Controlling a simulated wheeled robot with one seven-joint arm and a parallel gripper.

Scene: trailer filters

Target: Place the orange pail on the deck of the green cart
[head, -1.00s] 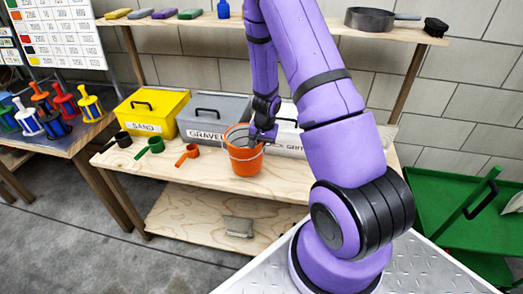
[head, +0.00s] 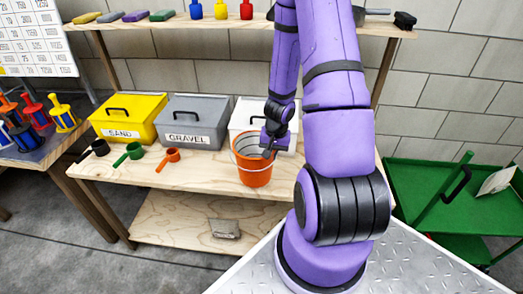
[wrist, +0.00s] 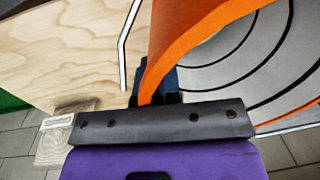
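The orange pail (head: 254,174) has a grey ribbed inside and a thin wire bail. It is near the bench's front edge, before the white bin; I cannot tell its clearance from the bench top. My gripper (head: 268,143) is at the right side of its rim. In the wrist view, the pail's orange wall (wrist: 200,30) runs down between my fingers, which look shut on it; the fingertips are mostly hidden. The green cart (head: 425,190) stands at the right, beyond my arm. Its upper deck is partly visible, with a raised green handle and a pale sheet (head: 497,180).
The wooden bench (head: 205,185) holds yellow, grey gravel (head: 195,120) and white (head: 247,117) bins, plus black, green and orange scoops (head: 168,160). A shelf above holds bottles and a pan. A grey block (head: 225,228) lies on the lower shelf. My arm stands between pail and cart.

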